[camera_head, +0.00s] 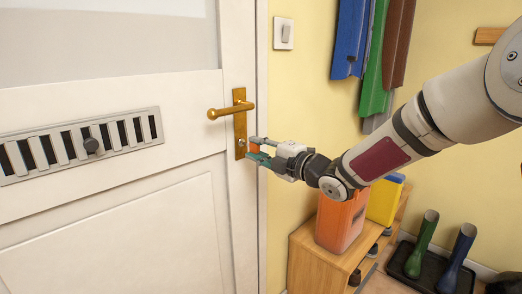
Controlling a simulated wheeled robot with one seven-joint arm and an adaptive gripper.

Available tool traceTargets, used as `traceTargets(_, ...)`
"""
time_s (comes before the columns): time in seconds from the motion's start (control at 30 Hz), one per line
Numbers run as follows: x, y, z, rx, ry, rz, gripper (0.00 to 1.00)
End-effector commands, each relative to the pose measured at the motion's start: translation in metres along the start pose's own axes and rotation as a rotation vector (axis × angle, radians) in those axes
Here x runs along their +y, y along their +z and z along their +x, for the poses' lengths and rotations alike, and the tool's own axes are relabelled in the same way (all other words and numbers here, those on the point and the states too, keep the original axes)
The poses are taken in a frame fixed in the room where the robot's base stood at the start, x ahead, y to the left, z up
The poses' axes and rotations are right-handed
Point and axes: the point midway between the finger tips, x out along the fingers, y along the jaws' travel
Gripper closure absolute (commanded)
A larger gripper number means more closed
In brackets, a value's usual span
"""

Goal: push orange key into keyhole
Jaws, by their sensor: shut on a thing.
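My gripper (258,150) is shut on the orange key (255,148), of which only a small orange part shows between the fingers. It is right beside the lower part of the brass lock plate (239,124) on the white door (120,205). The brass handle (230,110) sits above the gripper. A small dark spot that looks like the keyhole (241,142) shows on the plate, just left of the fingers. I cannot tell whether the key tip touches the plate or is inside the hole.
A slatted vent (25,153) with a dark knob is on the door. A light switch (284,33) and hanging coats (376,60) are on the yellow wall. A wooden bench (303,258) with an orange container (340,222) stands below my arm. Boots (455,258) stand on a tray at right.

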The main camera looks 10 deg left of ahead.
Motion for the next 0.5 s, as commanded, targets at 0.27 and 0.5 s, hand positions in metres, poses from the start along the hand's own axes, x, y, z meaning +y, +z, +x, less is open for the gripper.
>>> traceTargets(0.27,0.0,0.0,0.007,0.0,0.001,0.0,0.9)
traceTargets(0.5,0.0,0.0,0.012,0.0,0.001,0.001,0.9)
